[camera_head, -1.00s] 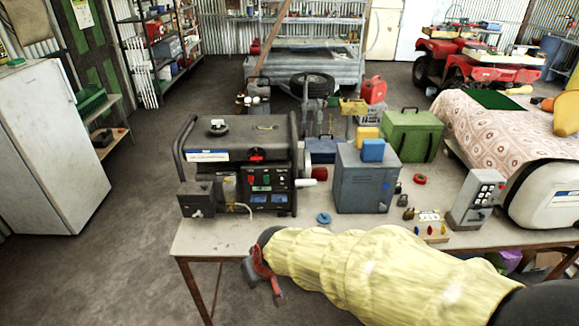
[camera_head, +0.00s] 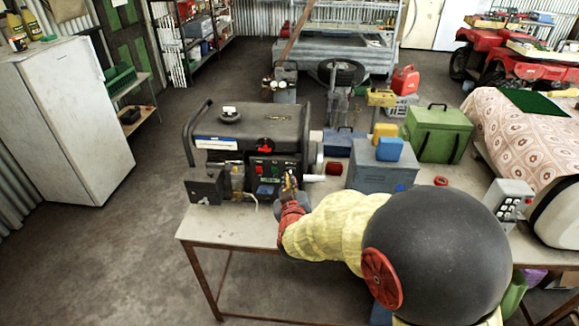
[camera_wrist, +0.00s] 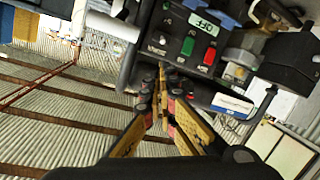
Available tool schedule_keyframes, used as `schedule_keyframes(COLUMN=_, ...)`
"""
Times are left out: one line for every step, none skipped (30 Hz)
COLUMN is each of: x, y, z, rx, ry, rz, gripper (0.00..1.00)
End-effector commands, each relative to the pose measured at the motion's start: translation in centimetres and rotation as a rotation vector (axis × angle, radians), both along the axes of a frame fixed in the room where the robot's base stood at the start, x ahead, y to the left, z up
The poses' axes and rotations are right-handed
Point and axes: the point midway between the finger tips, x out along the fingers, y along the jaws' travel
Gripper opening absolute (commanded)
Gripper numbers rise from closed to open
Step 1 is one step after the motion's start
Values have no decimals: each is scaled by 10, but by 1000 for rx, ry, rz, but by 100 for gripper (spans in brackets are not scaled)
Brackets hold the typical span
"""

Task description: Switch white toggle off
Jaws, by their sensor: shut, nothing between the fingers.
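The black generator (camera_head: 262,128) stands on the left part of the table, its control panel facing me. In the wrist view the panel (camera_wrist: 180,60) appears rotated, with a green switch (camera_wrist: 187,46), a red switch (camera_wrist: 209,57) and a small display reading OFF (camera_wrist: 204,22). I cannot clearly make out a white toggle; small pale marks show near the panel's edge. My gripper (camera_head: 290,183) is at the right part of the panel front; it also shows in the wrist view (camera_wrist: 171,76), fingers together and empty. Whether the fingertips touch the panel is unclear, and my gripper hides part of it.
A grey-blue metal box (camera_head: 378,172) with yellow and blue items on top stands right of the generator. A green case (camera_head: 438,133) is behind it. A grey keypad box (camera_head: 510,200) is farther right. The table's front left (camera_head: 225,228) is bare.

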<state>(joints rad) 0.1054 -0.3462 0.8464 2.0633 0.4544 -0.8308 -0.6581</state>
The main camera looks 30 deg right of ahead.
Motion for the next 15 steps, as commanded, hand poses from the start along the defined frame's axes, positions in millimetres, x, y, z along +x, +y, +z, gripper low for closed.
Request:
schedule_keyframes(x=0, y=0, z=0, rx=-4, ry=3, rz=2, gripper=0)
schedule_keyframes(x=0, y=0, z=0, rx=-6, ry=4, rz=2, gripper=0)
schedule_keyframes(x=0, y=0, z=0, rx=-5, ry=4, rz=3, gripper=0)
schedule_keyframes(x=0, y=0, z=0, rx=-5, ry=5, rz=2, gripper=0)
schedule_keyframes(x=0, y=0, z=0, rx=-5, ry=5, rz=2, gripper=0)
schedule_keyframes(x=0, y=0, z=-1, rx=-4, ry=5, rz=2, gripper=0)
schedule_keyframes(x=0, y=0, z=-1, rx=-4, ry=5, rz=2, gripper=0)
schedule_keyframes(x=0, y=0, z=-1, rx=-4, ry=5, rz=2, gripper=0)
schedule_keyframes(x=0, y=0, z=-1, rx=-4, ry=5, rz=2, gripper=0)
schedule_keyframes(x=1, y=0, z=-1, rx=-4, ry=5, rz=2, gripper=0)
schedule_keyframes(x=2, y=0, z=-1, rx=-4, ry=5, rz=2, gripper=0)
schedule_keyframes(x=4, y=-1, z=-2, rx=-4, ry=5, rz=2, gripper=0)
schedule_keyframes(x=6, y=-2, z=-2, rx=-3, ry=4, rz=2, gripper=0)
schedule_keyframes(x=8, y=-3, z=-3, rx=-3, ry=4, rz=2, gripper=0)
schedule_keyframes(x=12, y=-5, z=-4, rx=-3, ry=4, rz=2, gripper=0)
